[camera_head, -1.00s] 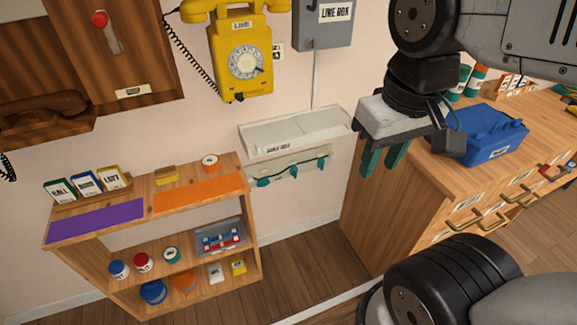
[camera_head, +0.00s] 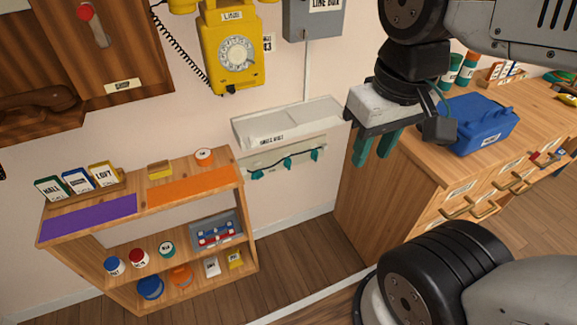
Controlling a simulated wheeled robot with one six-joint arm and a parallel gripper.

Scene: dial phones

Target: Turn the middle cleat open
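Three small teal cleats sit on a pale wall board (camera_head: 300,149) below a white tray. The middle cleat (camera_head: 286,164) is between the left cleat (camera_head: 257,174) and the right cleat (camera_head: 315,155). A dark cord runs along them. They are too small to tell which way each is turned. My gripper (camera_head: 376,147) points down with its two teal fingers parted and nothing between them. It is to the right of the cleats and apart from them, in front of the wooden cabinet.
The white tray (camera_head: 285,124) juts out above the cleats. A wooden shelf (camera_head: 250,235) with tins and cards stands to the left. A wooden drawer cabinet (camera_head: 375,212) with a blue toolbox (camera_head: 474,124) stands to the right. The floor below the cleats is clear.

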